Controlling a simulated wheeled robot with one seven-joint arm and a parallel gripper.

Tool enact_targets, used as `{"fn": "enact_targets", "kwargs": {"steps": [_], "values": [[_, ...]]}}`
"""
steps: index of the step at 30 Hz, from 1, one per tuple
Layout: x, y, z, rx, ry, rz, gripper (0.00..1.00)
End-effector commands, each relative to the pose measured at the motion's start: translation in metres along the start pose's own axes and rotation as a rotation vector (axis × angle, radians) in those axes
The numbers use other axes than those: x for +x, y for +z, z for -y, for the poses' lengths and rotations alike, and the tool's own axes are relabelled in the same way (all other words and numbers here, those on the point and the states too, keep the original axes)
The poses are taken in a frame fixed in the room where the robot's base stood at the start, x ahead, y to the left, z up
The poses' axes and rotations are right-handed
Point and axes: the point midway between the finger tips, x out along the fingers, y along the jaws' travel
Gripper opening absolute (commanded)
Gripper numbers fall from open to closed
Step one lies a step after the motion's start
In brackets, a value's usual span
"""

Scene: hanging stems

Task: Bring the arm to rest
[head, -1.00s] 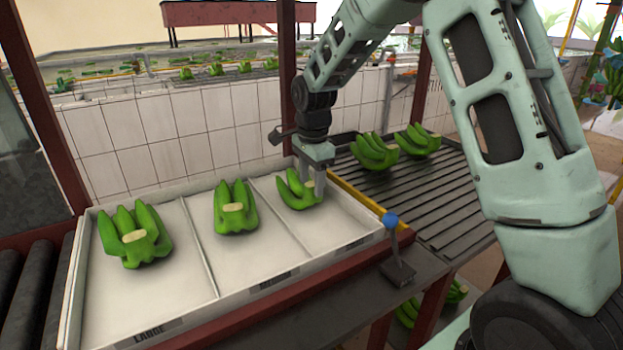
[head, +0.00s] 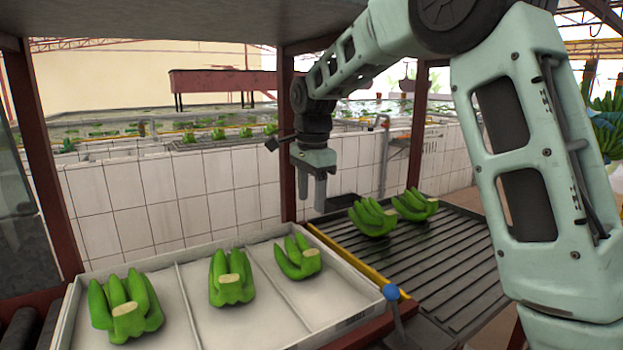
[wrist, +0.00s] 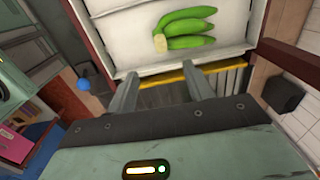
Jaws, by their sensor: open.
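My gripper (head: 314,188) is open and empty, raised above the back right of the white sorting tray (head: 262,322) in the head view. Its two fingers also show apart in the wrist view (wrist: 160,92). The tray has three compartments, each holding one green banana cluster: left (head: 126,306), middle (head: 231,278) and right (head: 297,258). The right cluster also shows in the wrist view (wrist: 185,28), beyond the fingertips and apart from them.
A dark slatted rack (head: 440,252) right of the tray holds two more banana clusters (head: 372,217) (head: 414,205). A blue-knobbed lever (head: 391,293) stands at the tray's front right corner. A red-brown post (head: 287,150) rises behind my gripper. A tiled wall (head: 150,205) runs behind.

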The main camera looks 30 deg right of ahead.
Motion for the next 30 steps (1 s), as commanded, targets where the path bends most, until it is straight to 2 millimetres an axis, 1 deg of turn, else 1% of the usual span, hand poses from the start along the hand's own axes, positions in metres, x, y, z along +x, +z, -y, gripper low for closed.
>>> {"fn": "enact_targets", "kwargs": {"steps": [1, 3, 6, 9, 15, 17, 20, 23, 24, 26, 27, 29, 30], "values": [[-0.01, 0.0, 0.0, 0.0, -0.003, 0.0, 0.52], [-0.019, 0.0, 0.001, 0.0, -0.002, 0.0, 0.52], [-0.029, 0.0, 0.0, 0.0, -0.001, 0.0, 0.52], [-0.034, 0.0, 0.0, 0.0, -0.001, 0.0, 0.52], [-0.036, 0.0, 0.0, -0.001, 0.0, 0.0, 0.52], [-0.035, 0.006, -0.003, -0.029, 0.001, 0.004, 0.52], [-0.029, 0.03, -0.014, -0.153, 0.002, 0.019, 0.52], [-0.019, 0.075, -0.04, -0.402, 0.0, 0.045, 0.52], [-0.014, 0.097, -0.056, -0.534, -0.001, 0.058, 0.52], [-0.004, 0.129, -0.086, -0.752, -0.006, 0.074, 0.52], [0.002, 0.148, -0.107, -0.898, -0.01, 0.083, 0.52], [0.011, 0.174, -0.141, -1.12, -0.017, 0.093, 0.52], [0.018, 0.188, -0.166, -1.267, -0.021, 0.098, 0.52]]}}
